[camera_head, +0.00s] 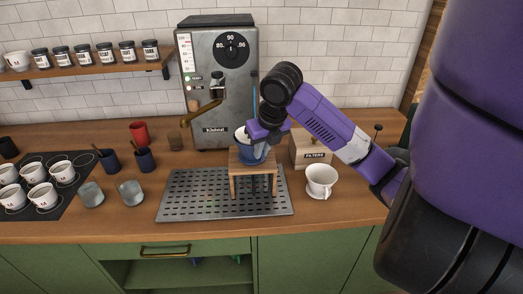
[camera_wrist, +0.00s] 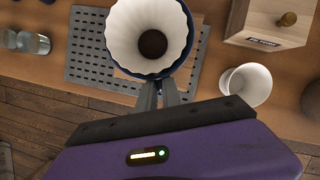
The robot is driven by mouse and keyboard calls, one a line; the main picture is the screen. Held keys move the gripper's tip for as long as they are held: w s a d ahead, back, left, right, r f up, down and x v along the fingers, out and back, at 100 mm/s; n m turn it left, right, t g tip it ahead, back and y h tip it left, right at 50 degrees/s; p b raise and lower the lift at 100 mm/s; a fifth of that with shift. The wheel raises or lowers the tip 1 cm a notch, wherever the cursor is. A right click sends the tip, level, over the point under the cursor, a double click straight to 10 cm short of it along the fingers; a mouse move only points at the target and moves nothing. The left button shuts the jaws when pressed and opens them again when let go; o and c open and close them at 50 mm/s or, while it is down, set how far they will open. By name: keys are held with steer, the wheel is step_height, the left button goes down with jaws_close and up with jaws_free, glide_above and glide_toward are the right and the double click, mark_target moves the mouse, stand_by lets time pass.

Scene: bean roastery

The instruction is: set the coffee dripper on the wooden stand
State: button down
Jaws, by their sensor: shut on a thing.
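The coffee dripper is a dark blue cone with a white ribbed lining (camera_wrist: 122,42). In the head view the dripper (camera_head: 255,152) is at the top of the small wooden stand (camera_head: 236,162), within its frame. My gripper (camera_head: 262,136) reaches in from the right and is shut on the dripper's near side; in the wrist view its fingers (camera_wrist: 158,92) meet at the dripper's rim. I cannot tell whether the dripper's weight rests on the stand. The stand stands on a perforated metal drip tray (camera_head: 190,200) and is largely hidden in the wrist view.
A white cup-like vessel (camera_head: 321,180) stands right of the tray, before a wooden filter box (camera_head: 312,148). The grey coffee machine (camera_head: 215,95) stands behind. Grey cups (camera_head: 131,193), dark blue cups (camera_head: 145,160) and a red cup (camera_head: 139,133) are to the left.

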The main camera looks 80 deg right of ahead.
steer(key=shift+f, duration=0.2)
steer(key=c, duration=1.5)
jaws_free()
steer(key=shift+o, duration=0.2)
steer(key=b+v, duration=0.1)
steer(key=v, duration=0.6)
steer(key=shift+r, duration=0.4)
steer(key=shift+a, duration=0.1)
